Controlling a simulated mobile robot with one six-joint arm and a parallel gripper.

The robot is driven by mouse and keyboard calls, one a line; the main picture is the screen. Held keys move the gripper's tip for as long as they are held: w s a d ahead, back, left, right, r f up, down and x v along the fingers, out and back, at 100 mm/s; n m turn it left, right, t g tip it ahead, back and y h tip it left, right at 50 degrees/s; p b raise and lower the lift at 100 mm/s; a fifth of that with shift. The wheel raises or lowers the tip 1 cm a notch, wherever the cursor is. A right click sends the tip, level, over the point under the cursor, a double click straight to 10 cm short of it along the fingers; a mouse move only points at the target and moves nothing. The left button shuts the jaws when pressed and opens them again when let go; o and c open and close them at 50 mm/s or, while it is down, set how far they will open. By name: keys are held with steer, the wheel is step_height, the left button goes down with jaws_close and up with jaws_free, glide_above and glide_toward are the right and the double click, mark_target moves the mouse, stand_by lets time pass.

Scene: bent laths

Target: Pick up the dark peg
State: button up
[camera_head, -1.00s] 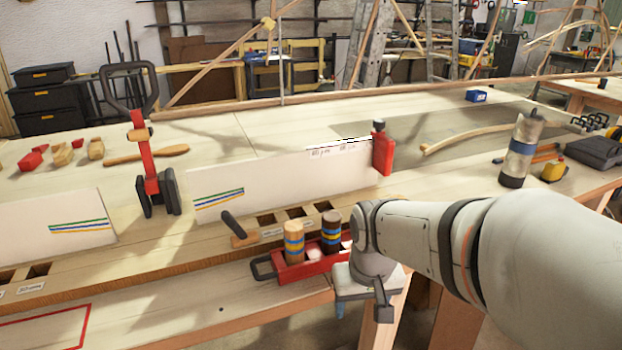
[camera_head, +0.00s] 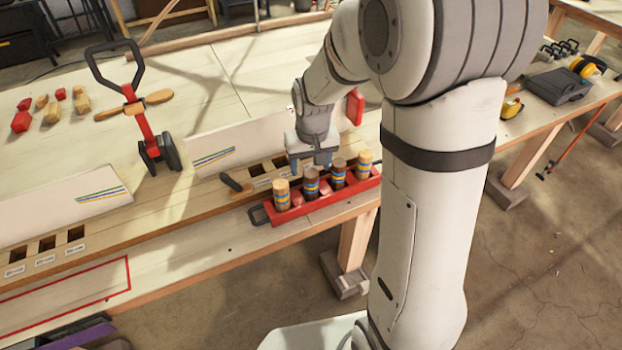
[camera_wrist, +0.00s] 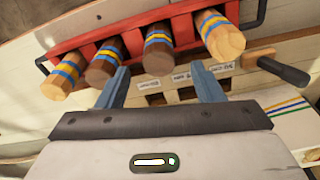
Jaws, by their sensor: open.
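Two dark brown pegs with blue and yellow bands, a left one (camera_head: 311,183) and a right one (camera_head: 338,174), stand in a red tray (camera_head: 322,204) between two light pegs. My gripper (camera_head: 312,161) is open and empty, pointing down just behind the tray. In the wrist view its two blue-grey fingers (camera_wrist: 162,82) are apart. The left dark peg (camera_wrist: 158,50) appears beyond the gap between the fingertips, not between the fingers. The right dark peg (camera_wrist: 105,62) is left of it there. I cannot tell the exact distance to the pegs.
Light pegs stand at the tray's left end (camera_head: 282,194) and right end (camera_head: 364,163). A dark-handled tool (camera_head: 235,185) lies left of the gripper. A white board (camera_head: 230,142) stands behind. Slots (camera_head: 47,243) line the bench at left. A red clamp (camera_head: 150,135) stands further back.

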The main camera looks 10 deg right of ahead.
mark_target(310, 180)
steer(key=f, duration=0.2)
steer(key=f+p, duration=0.1)
steer(key=f, duration=0.4)
steer(key=shift+w+p, duration=0.3)
steer(key=shift+p, duration=0.05)
steer(key=shift+r, duration=0.1)
steer(key=c, duration=1.1)
